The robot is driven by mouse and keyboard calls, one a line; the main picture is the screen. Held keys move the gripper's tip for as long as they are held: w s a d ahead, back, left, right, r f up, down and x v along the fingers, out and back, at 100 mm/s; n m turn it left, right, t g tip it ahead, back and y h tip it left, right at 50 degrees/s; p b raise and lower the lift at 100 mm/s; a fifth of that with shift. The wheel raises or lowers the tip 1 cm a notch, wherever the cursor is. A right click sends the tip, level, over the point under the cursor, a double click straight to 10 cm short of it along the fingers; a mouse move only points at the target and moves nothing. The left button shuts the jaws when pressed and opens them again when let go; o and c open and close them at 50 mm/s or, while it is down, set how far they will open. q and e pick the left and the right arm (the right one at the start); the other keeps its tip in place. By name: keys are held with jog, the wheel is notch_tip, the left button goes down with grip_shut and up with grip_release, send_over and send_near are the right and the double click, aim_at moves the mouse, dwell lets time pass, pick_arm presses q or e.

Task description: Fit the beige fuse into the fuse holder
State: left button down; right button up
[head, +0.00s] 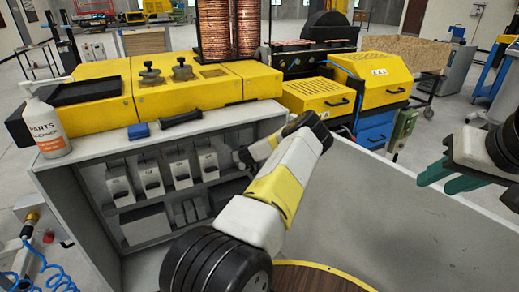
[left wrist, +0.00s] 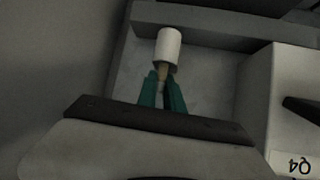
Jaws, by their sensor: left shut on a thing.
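My left arm reaches into the grey cabinet (head: 75,190), and its fingers are hidden in the head view. In the left wrist view my left gripper (left wrist: 163,90) has its green fingers shut on the narrow tan part of what looks like the beige fuse (left wrist: 168,47). The fuse's wider pale cylinder sticks out beyond the fingertips, over a grey recess (left wrist: 130,75). I cannot tell whether it touches the recess. No fuse holder can be made out for certain. My right gripper (head: 448,176) is at the right, its green fingers apart and empty.
Several white labelled units (head: 151,176) stand in the cabinet. A pale block marked Q4 (left wrist: 297,110) stands right of the recess. The grey panel at right (head: 370,215) is clear.

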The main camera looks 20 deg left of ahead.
pick_arm(q)
jog(key=c, duration=1.5)
grip_release()
jog(key=shift+f, duration=0.1)
jog(key=shift+d+r, duration=0.1)
jog(key=shift+r, duration=0.1)
jog(key=s+d+r+m+g+h, duration=0.1)
jog(key=s+d+r+h, duration=0.3)
jog(key=s+d+r, duration=0.9)
jog(key=s+d+r+g+h, duration=0.1)
jog(key=s+d+r+h, duration=0.2)
jog(key=s+d+r, duration=1.05)
jog(key=s+d+r+m, duration=0.2)
jog(key=s+r, duration=0.2)
jog(key=s, duration=0.2)
jog(key=s+d+r+m+h, duration=0.1)
jog(key=s+d+r+m, duration=0.1)
jog(key=s+r, duration=0.2)
jog(key=s+d+r+m+h, duration=0.1)
jog(key=s+d+r+m, duration=0.2)
jog(key=s, duration=0.6)
notch_tip(320, 180, up, 2)
jog(key=shift+r+g, duration=0.1)
jog(key=shift+g, duration=0.2)
